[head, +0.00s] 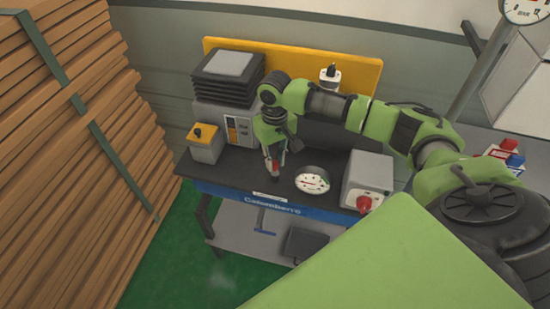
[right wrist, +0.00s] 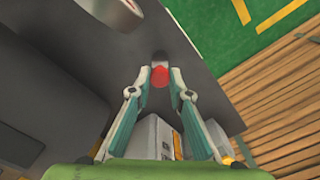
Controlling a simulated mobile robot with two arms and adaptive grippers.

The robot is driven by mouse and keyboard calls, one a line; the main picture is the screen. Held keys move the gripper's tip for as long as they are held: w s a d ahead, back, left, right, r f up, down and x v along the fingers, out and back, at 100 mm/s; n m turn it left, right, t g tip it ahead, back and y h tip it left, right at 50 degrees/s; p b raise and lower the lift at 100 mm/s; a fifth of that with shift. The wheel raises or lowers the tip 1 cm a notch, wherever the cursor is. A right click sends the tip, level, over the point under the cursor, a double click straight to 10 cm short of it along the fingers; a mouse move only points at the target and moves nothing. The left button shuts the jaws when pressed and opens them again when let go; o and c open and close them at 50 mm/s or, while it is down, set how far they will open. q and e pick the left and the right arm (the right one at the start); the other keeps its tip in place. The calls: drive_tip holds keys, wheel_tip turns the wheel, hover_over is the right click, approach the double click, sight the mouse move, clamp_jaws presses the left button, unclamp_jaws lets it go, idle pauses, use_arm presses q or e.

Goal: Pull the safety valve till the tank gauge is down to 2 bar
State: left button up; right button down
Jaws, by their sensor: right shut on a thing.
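The safety valve, a small piece with a red top (right wrist: 160,77), stands on the dark bench top by its front edge. My right gripper (right wrist: 160,90) reaches down over it from above, its fingers closed on either side of the red top. In the head view the same gripper (head: 272,168) hides most of the valve. My left gripper is not in view.
A grey box with a red knob (head: 364,203) stands right of the gauge. A grey machine (head: 226,115) and a yellow-topped box (head: 204,142) stand to the left. The bench (head: 282,199) has a lower shelf. Stacked timber (head: 60,150) fills the left side.

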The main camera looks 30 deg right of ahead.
sight(275, 163)
drive_tip(key=c, duration=1.9)
unclamp_jaws()
drive_tip(key=shift+r, duration=0.15)
wheel_tip(275, 163, up, 12)
drive_tip(key=shift+f, duration=0.1)
